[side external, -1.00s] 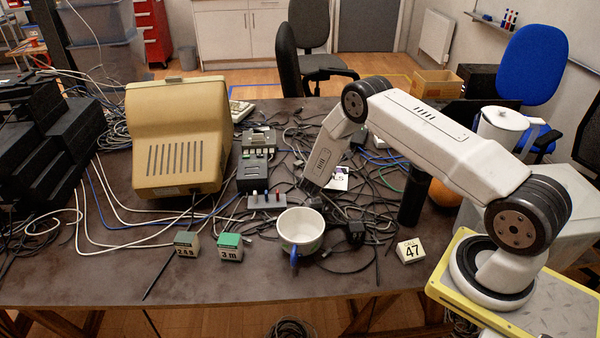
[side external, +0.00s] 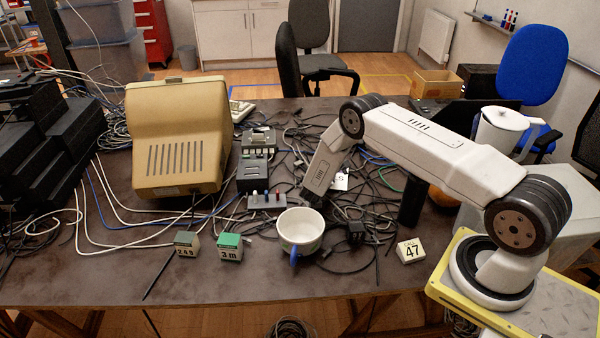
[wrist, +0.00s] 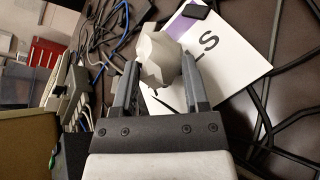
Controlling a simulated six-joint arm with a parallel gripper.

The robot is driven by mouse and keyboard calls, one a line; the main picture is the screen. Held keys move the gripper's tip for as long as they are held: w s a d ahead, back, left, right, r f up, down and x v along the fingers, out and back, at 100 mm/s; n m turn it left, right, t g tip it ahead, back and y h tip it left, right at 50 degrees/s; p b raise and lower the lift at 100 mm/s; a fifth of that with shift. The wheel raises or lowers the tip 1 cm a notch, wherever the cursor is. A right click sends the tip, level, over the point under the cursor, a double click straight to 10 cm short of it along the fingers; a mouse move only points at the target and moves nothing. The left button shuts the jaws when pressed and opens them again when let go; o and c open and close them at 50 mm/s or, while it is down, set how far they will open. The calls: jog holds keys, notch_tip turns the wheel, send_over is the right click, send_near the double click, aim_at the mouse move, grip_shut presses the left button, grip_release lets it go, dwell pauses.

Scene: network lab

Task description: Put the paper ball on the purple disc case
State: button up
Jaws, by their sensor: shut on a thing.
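The paper ball (wrist: 158,58) is pale, crumpled and faceted. In the wrist view it sits between the two fingers of my gripper (wrist: 156,72), which is shut on it. The disc case (wrist: 222,78) is a flat white square with a purple band and large dark letters. In the wrist view it lies behind and to the right of the ball, which overlaps its left part. I cannot tell the ball's height above it. In the side view the case (side external: 342,182) shows just right of my gripper (side external: 312,203); the ball is not discernible there.
Tangled dark cables surround the case. A white mug (side external: 300,231) stands in front of my gripper. A beige monitor (side external: 180,138) stands farther left.

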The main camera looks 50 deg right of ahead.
jog(key=o, duration=1.2)
jog(key=shift+f, duration=0.1)
jog(key=shift+v, duration=1)
jog(key=r, duration=0.5)
jog(key=shift+s+a+r, duration=0.15)
jog(key=shift+a, duration=0.25)
jog(key=shift+r, duration=1.15)
